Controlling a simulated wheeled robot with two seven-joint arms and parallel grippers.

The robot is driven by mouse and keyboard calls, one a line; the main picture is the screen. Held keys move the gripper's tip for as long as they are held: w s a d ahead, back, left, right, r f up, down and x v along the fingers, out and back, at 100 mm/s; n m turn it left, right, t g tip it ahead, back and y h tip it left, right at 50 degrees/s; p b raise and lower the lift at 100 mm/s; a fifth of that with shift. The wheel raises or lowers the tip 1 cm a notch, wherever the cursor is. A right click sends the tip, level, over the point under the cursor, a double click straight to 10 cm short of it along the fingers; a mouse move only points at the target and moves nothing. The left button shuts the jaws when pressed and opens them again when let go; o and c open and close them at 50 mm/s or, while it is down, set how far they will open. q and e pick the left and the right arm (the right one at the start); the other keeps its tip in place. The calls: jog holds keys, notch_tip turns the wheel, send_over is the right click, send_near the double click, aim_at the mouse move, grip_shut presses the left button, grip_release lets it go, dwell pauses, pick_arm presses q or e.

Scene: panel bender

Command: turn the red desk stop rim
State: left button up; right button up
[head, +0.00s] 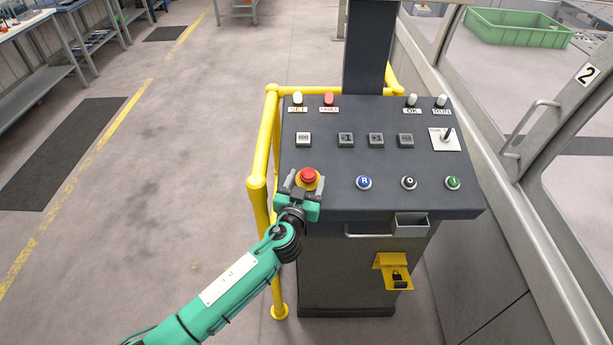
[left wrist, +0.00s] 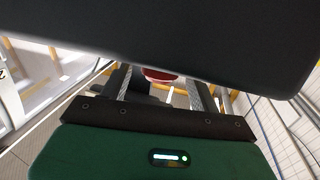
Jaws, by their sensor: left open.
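The red desk stop (head: 308,175) is a red mushroom button on a yellow base at the left front of the sloped console desk (head: 330,206). My left gripper (head: 306,181) is at it, with one finger on each side of the red button. The jaws are open; I cannot tell whether a finger touches the rim. In the left wrist view the red button (left wrist: 160,75) shows between the two fingers, partly hidden by a dark panel across the top. My right gripper is not in view.
A yellow guard rail (head: 262,150) runs close along the console's left side. Several buttons, including a blue one (head: 364,183), lie to the right of the stop. A small grey tray (head: 411,224) and a yellow lock bracket (head: 394,270) are on the front. Open floor lies left.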

pick_arm(q)
jog(key=shift+w+d, duration=0.1)
jog(key=shift+w, duration=0.2)
jog(key=c, duration=1)
